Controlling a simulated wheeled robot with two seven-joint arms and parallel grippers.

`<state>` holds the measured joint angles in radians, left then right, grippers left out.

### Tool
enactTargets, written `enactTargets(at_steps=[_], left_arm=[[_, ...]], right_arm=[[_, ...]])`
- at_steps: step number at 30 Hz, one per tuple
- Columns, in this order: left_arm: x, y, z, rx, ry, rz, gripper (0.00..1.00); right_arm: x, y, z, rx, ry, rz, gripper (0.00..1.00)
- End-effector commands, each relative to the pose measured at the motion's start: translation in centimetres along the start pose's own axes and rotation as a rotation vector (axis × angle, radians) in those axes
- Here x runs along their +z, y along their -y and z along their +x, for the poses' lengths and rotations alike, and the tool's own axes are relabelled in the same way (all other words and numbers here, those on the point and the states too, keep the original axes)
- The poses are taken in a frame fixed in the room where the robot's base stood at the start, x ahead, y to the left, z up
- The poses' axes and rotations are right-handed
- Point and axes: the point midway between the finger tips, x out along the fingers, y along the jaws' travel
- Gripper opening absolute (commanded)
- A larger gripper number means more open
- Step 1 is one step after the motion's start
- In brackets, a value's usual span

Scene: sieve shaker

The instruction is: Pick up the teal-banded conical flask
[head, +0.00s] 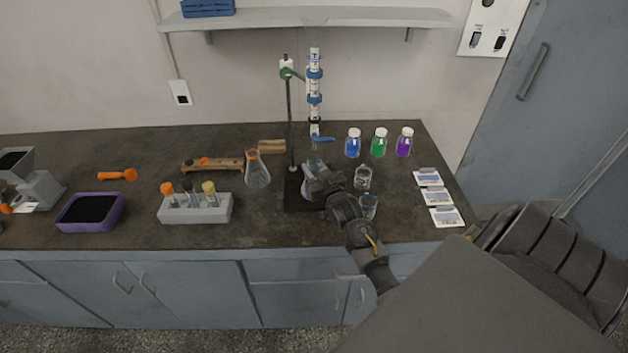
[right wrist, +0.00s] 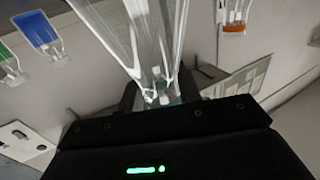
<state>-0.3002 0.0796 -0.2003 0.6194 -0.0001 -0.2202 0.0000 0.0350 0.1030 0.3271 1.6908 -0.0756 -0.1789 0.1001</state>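The teal-banded conical flask (head: 307,188) stands at the dark base of the burette stand, partly hidden behind my right gripper. My right gripper (head: 316,176) is at the flask's upper part, under the burette. In the right wrist view the clear flask (right wrist: 150,45) narrows to a neck with a teal tint between the two dark fingers (right wrist: 160,95). The fingers appear to touch the neck on both sides. I cannot tell whether the flask is lifted off the base. My left gripper is not in view.
The burette (head: 315,95) and stand rod (head: 289,125) rise close by. An orange-banded flask (head: 257,172) stands to the left, beside a vial rack (head: 195,209). Blue, green and purple bottles (head: 404,144) stand behind.

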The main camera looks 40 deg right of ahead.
Motion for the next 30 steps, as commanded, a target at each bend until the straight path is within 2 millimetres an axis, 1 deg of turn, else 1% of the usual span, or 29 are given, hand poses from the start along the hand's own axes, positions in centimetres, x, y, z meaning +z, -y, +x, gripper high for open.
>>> enactTargets(at_steps=[1, 6, 7, 20, 26, 30], left_arm=[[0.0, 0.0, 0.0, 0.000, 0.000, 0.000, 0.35], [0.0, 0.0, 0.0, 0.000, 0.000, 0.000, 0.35], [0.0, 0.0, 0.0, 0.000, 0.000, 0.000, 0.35], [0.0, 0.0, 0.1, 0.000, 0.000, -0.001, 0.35], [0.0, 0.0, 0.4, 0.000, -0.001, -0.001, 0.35], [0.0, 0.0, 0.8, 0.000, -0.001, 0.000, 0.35]], right_arm=[[0.0, 0.0, 0.0, 0.000, 0.000, 0.000, 0.24], [0.0, 0.0, 0.0, 0.000, 0.001, 0.000, 0.02], [0.0, 0.0, 0.0, 0.000, 0.001, 0.000, 0.00], [-0.2, 0.0, 0.0, 0.000, -0.001, 0.000, 0.00], [-1.0, 0.0, 0.0, 0.000, -0.003, -0.001, 0.00], [-2.0, 0.0, 0.0, 0.000, -0.003, -0.002, 0.00]])
